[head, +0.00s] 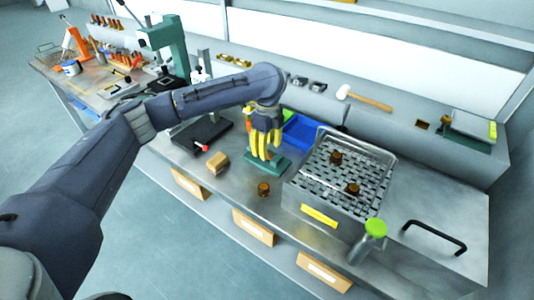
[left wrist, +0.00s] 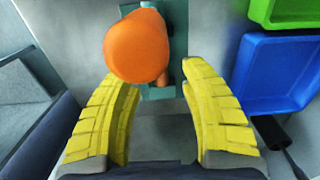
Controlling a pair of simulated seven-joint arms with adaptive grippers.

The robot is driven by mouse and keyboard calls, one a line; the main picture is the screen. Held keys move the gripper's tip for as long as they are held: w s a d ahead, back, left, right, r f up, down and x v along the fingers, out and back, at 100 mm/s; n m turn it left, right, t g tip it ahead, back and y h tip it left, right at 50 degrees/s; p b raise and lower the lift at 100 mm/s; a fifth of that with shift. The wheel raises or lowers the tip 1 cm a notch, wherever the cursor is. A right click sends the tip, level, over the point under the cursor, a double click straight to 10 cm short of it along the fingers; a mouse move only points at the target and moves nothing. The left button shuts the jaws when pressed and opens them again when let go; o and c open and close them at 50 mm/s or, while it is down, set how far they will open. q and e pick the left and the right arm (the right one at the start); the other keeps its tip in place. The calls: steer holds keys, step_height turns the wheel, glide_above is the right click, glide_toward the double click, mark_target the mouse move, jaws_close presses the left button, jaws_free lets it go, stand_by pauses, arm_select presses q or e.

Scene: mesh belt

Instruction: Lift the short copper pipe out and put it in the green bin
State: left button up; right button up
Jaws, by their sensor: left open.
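Two short brown copper-coloured cylinders (head: 336,157) and (head: 352,188) sit in the mesh-patterned metal basket (head: 383,153); I cannot tell which is the short copper pipe. My left gripper (head: 262,150) is open, fingers pointing down over a teal fixture (head: 278,165), left of the basket. In the left wrist view an orange rounded object (left wrist: 135,48) shows beyond the spread yellow fingers (left wrist: 160,115), over the teal fixture; no grip on it shows. My right gripper is out of view.
A blue bin (head: 300,132) stands behind the fixture. Another brown cylinder (head: 264,188) and a cardboard-coloured block (head: 218,162) lie on the bench. A mallet (head: 365,99) lies on the back ledge.

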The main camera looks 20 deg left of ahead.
arm_select(q)
steer(key=shift+f, duration=1.5)
steer(key=shift+o, duration=0.2)
jaws_close()
steer(key=shift+r, duration=0.1)
steer(key=shift+r, duration=3.35)
steer(key=shift+n, duration=0.3)
